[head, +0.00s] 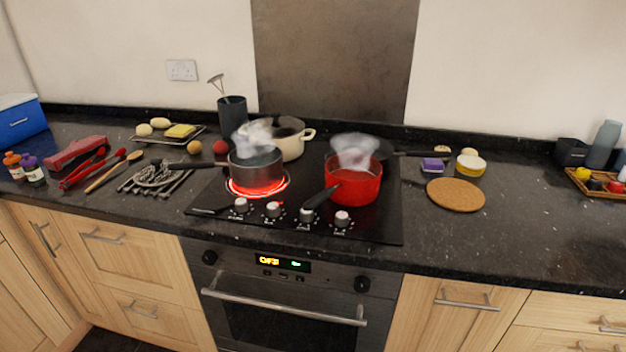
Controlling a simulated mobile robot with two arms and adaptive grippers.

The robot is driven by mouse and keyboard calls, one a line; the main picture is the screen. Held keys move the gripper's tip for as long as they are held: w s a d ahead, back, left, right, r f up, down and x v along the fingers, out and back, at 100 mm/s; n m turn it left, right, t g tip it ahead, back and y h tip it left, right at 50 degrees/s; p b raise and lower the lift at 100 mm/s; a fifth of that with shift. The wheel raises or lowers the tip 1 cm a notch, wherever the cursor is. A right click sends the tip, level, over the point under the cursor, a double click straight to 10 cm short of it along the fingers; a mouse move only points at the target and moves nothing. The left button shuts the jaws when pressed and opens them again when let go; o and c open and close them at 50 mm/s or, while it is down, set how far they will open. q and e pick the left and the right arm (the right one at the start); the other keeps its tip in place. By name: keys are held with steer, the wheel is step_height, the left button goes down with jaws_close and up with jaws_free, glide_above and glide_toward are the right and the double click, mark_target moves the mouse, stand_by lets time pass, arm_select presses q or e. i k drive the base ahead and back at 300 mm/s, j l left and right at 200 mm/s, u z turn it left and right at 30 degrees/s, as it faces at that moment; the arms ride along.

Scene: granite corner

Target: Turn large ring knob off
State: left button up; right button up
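The black cooktop (375,228) has a row of silver knobs along its front edge: a far-left knob (241,205), a second knob (273,209), a third knob (307,215) and a far-right knob (342,219). Their labels are too small to read, so I cannot tell which one is the large ring knob. A small red mark shows beside the second knob. A front-left ring (286,186) glows red under a steaming grey saucepan (256,168). A steaming red pot (353,185) stands at the front right. Neither of my grippers is in view.
A cream pot (291,140) and a dark pan (369,147) stand behind. Utensils lie left; a cork mat (456,195) lies right. An oven handle (283,307) sticks out below.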

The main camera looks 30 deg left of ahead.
mark_target(273, 210)
steer(key=u, duration=0.9)
steer(key=i, duration=0.1)
